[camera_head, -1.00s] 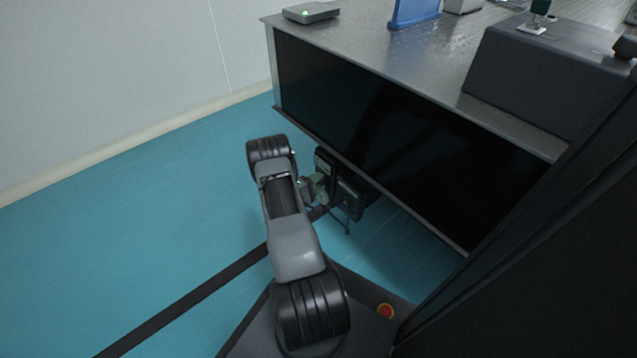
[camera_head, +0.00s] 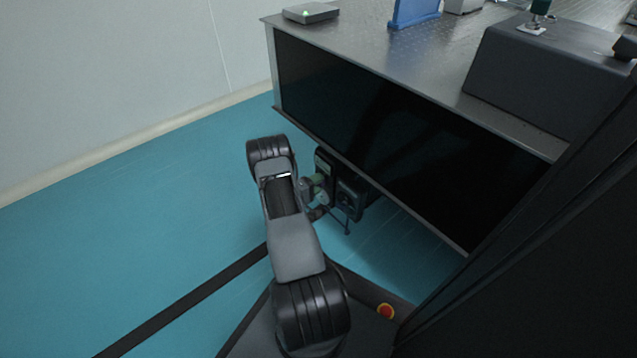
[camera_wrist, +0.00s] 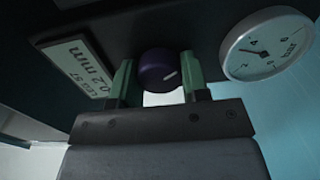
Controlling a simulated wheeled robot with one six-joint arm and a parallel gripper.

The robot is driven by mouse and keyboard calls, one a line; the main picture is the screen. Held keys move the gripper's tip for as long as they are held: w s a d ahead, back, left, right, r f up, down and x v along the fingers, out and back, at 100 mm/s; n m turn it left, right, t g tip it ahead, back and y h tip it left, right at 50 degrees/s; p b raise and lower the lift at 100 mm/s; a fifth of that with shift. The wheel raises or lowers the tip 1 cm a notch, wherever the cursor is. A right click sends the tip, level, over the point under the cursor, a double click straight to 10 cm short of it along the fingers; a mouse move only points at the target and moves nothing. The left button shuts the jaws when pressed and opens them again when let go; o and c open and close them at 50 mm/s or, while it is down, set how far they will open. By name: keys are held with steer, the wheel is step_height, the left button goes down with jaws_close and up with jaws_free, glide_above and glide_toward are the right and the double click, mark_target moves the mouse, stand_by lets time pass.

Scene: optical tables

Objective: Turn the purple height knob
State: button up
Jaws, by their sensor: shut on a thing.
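The purple height knob (camera_wrist: 158,69) shows in the wrist view, a dark purple round knob with a pale line on its face, under a dark housing. My gripper (camera_wrist: 157,78) has its two green fingers on either side of the knob, shut on it. The pale line slants up to the right. In the head view my gripper (camera_head: 318,188) is small and partly hidden beside the dark unit below the table edge. The knob cannot be made out there.
A round bar gauge (camera_wrist: 266,45) is right of the knob, and a label reading "0.2 mm" (camera_wrist: 80,66) is left of it. The optical table (camera_head: 370,45) overhangs the dark unit (camera_head: 350,196). Open teal floor (camera_head: 130,235) lies to the left.

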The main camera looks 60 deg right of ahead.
steer(key=o, duration=0.9)
steer(key=p+v, duration=0.4)
steer(key=v, duration=1)
